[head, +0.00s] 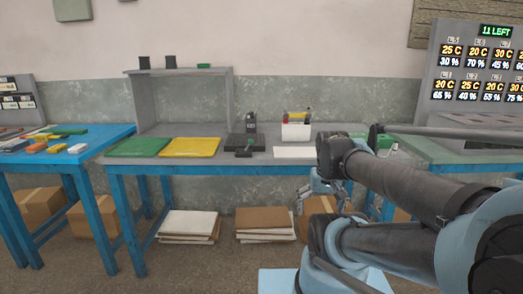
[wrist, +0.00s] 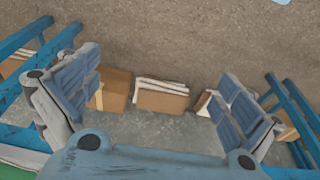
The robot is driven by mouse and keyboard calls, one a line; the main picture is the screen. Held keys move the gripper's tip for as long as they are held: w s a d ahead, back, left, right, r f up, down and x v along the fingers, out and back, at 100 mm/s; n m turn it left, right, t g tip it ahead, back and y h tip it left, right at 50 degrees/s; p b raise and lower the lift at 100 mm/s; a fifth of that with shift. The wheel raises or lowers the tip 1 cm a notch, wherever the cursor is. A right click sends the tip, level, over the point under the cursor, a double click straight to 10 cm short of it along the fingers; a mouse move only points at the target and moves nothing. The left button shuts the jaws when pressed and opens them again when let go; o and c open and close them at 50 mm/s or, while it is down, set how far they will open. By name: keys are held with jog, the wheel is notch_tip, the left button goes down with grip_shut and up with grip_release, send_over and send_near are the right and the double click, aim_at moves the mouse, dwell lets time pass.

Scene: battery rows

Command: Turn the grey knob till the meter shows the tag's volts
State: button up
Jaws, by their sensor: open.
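I cannot pick out a grey knob, a meter with a volts reading or a volts tag in either view. A small dark device (head: 246,135) stands on the middle bench, too small to read. My gripper (wrist: 163,88) is open and empty in the wrist view, its two ribbed fingers wide apart over the floor and boxes. In the head view my gripper is partly hidden behind my arm, in front of the middle bench's right part and below its top.
The middle bench (head: 130,160) holds a green mat (head: 137,147), a yellow mat (head: 190,147) and a white bin (head: 296,130). A grey display board (head: 440,70) at right reads "11 LEFT" above several C and percent values. Boxes and stacked sheets (head: 263,223) lie under the bench.

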jog(key=shift+s+f, duration=0.8)
jog(key=shift+s, duration=0.1)
